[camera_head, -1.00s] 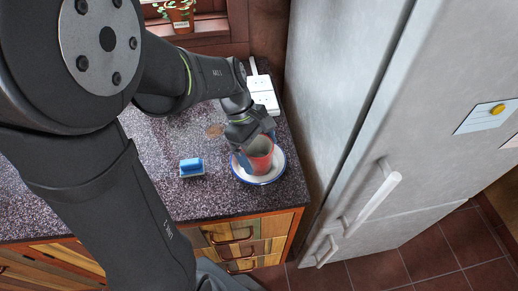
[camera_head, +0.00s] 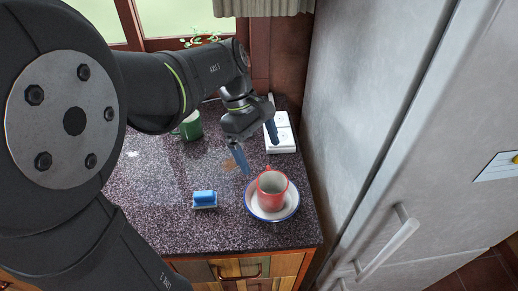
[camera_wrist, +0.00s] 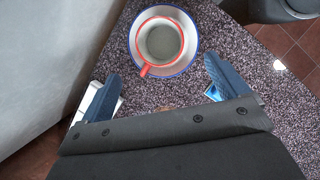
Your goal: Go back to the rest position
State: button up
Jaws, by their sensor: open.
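My gripper (camera_head: 258,148) is open and empty, with its two blue fingers spread above the counter, behind the red mug in the head view. In the wrist view my gripper (camera_wrist: 162,82) shows both fingers apart with nothing between them. The red mug (camera_head: 272,192) stands upright on a white plate with a blue rim (camera_head: 291,207). In the wrist view the mug (camera_wrist: 160,42) and plate (camera_wrist: 186,66) lie beyond the fingertips, clear of them.
A blue sponge-like block (camera_head: 204,196) sits on the speckled counter (camera_head: 160,218). A green mug (camera_head: 189,127) stands at the back, partly behind my arm. A white power strip-like box (camera_head: 281,137) lies near the wall. The fridge (camera_head: 375,120) borders the right side.

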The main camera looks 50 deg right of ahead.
jog(key=x, duration=1.2)
jog(key=shift+a+f, duration=0.1)
jog(key=shift+f, duration=0.1)
notch_tip(320, 180, up, 2)
jog(key=shift+r, duration=0.6)
jog(key=shift+f, duration=0.1)
